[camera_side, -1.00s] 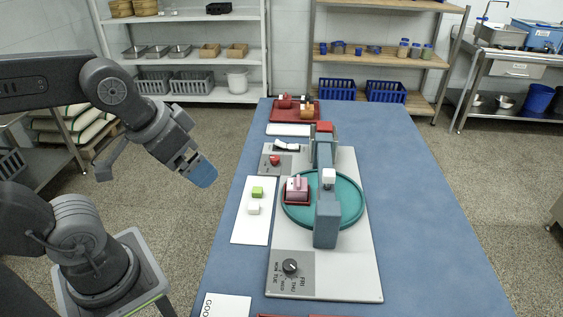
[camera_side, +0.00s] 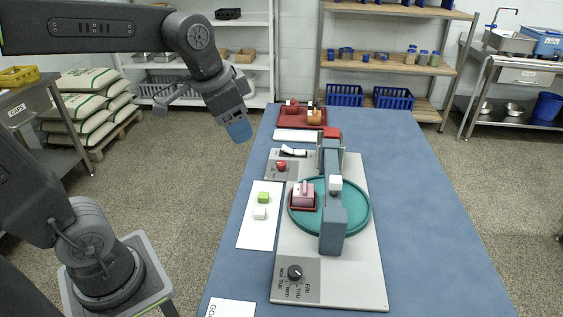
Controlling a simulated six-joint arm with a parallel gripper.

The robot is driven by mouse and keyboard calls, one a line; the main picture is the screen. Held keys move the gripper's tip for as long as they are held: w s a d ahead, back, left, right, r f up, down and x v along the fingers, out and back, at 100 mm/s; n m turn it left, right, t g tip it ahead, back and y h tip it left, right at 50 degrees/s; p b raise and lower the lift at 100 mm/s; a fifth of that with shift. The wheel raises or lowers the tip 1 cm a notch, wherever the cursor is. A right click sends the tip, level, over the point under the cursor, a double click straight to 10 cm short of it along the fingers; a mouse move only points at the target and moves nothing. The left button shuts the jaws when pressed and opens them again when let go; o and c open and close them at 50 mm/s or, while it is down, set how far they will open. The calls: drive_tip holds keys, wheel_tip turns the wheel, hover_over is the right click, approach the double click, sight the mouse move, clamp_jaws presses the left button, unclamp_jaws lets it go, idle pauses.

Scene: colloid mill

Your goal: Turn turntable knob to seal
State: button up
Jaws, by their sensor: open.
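The black turntable knob (camera_side: 295,271) sits on a grey dial panel (camera_side: 297,291) with day labels such as TUE, THU and FRI, at the front left of the machine's light base plate. The round teal turntable (camera_side: 357,222) lies behind it under a grey bridge-like arm (camera_side: 333,232). A pink block (camera_side: 303,195) sits in a dark red tray on the turntable's left side. My gripper (camera_side: 238,130), with blue fingertips, hangs in the air left of the table's far part, well away from the knob. It is open, and nothing shows between its fingers.
A white card (camera_side: 258,232) with a green cube (camera_side: 264,197) and a white cube (camera_side: 260,213) lies left of the machine. A red knob (camera_side: 281,166) is on a panel behind. A red tray (camera_side: 287,122) of small items stands at the far end. The table's right side is clear.

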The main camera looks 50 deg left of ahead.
drive_tip(key=w+a+f+m+g, duration=0.1)
drive_tip(key=w+a+m, duration=0.3)
drive_tip(key=w, duration=0.7)
drive_tip(key=m+g, duration=0.3)
drive_tip(key=m, duration=0.3)
hover_over(281, 163)
wheel_tip(281, 163, down, 17)
wheel_tip(281, 163, down, 13)
drive_tip(key=shift+w+f, duration=0.1)
drive_tip(key=shift+w, duration=0.05)
drive_tip(key=shift+c, duration=0.2)
drive_tip(key=c, duration=0.9)
